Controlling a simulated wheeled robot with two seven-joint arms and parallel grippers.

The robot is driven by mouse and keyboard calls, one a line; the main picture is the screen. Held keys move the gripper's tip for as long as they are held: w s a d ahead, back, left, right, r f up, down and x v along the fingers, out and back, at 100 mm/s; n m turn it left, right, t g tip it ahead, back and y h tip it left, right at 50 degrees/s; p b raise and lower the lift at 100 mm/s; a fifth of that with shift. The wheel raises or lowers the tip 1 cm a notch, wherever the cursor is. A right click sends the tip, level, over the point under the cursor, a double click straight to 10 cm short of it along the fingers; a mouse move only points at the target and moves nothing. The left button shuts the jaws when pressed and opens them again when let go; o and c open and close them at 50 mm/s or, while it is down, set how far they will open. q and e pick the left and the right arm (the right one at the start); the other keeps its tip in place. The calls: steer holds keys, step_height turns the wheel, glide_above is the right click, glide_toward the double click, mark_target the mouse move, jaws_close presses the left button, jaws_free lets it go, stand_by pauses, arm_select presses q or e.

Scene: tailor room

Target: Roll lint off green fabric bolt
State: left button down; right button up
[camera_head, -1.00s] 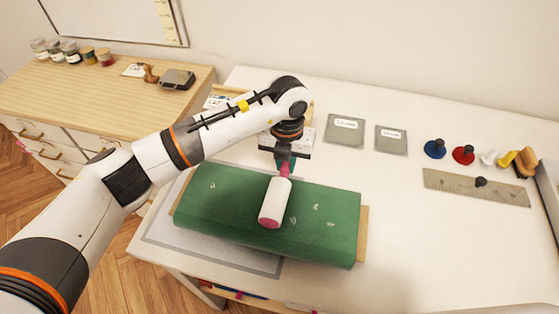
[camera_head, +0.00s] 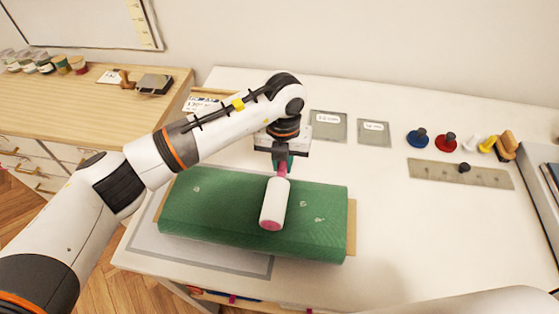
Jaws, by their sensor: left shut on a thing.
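A green fabric bolt (camera_head: 220,220) lies on a board on the white table. Small pale lint tufts (camera_head: 311,212) show on its top, to the right of the roller and near its left end. My left gripper (camera_head: 282,168) is shut on the pink handle of a lint roller. The white lint roller (camera_head: 273,203) lies across the middle of the bolt and seems to touch it. My right gripper is not in view; a pale curved shape shows at the bottom right.
A grey mat (camera_head: 190,255) lies under the bolt. Behind are two grey labelled squares (camera_head: 328,126). At the right are coloured knobs (camera_head: 446,142) and a ruler-like strip (camera_head: 460,174). A wooden cabinet (camera_head: 80,105) stands at the left.

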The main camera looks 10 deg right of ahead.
arm_select(q)
steer(key=shift+s+d+b, duration=0.25)
steer(key=shift+d+b, duration=0.15)
steer(key=shift+d, duration=0.3)
steer(key=shift+s+d+b, duration=0.2)
steer(key=shift+d+b, duration=0.15)
steer(key=shift+d, duration=0.35)
steer(key=shift+f, duration=0.1)
steer(key=shift+s+d+b, duration=0.25)
steer(key=shift+d+b, duration=0.1)
steer(key=shift+d, duration=0.4)
steer(key=shift+s+d+b, duration=0.25)
steer(key=shift+d+b, duration=0.1)
steer(key=shift+d, duration=0.35)
steer(key=d, duration=0.1)
steer(key=s+d+b, duration=0.1)
steer(key=shift+d, duration=0.4)
steer(key=shift+w, duration=0.1)
